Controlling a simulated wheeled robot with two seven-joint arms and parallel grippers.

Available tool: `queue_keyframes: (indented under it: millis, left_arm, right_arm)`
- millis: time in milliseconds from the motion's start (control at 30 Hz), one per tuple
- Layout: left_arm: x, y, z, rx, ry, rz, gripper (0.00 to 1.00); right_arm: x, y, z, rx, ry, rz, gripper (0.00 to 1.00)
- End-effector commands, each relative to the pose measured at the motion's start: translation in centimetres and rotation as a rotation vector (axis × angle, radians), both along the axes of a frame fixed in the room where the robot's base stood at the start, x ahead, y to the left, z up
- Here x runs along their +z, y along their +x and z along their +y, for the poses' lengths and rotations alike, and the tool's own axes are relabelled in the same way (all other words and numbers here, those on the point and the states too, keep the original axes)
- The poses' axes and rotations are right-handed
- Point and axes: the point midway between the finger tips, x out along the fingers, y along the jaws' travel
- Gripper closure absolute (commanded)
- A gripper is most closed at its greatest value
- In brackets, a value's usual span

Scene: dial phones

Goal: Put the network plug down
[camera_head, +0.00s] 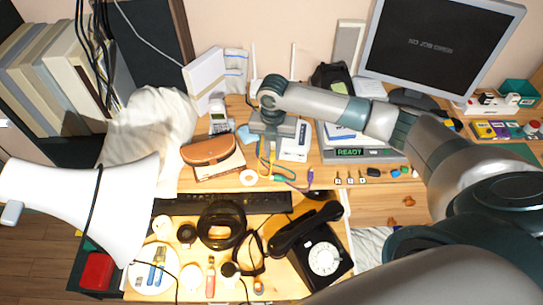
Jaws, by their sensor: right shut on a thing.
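My right gripper (268,146) reaches in from the right and points down over the back middle of the desk. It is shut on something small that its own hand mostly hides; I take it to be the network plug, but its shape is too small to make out. Thin coloured cables (264,168) in yellow and green run below the fingers. A purple cable end (309,180) lies on the desk to their right. My left gripper is not in view.
A white device (296,146) stands just right of the hand. A brown case (208,149) lies to the left. A READY-marked box (365,154) and a monitor (440,45) are to the right.

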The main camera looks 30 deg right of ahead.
Motion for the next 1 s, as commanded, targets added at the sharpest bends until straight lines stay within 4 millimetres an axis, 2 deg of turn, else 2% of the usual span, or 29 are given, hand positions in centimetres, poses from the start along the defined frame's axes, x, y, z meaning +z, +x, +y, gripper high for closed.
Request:
queue_keyframes:
  millis: [467,800,1000]
  left_arm:
    - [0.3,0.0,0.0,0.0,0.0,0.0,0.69]
    - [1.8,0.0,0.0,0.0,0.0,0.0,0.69]
    - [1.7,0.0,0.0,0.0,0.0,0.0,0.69]
  right_arm:
    - [-0.5,0.4,0.3,0.0,-0.001,0.001,0.99]
    - [-3.9,0.4,0.3,-0.001,-0.001,0.002,0.99]
    - [-4.4,0.4,0.3,0.001,-0.001,-0.002,0.99]
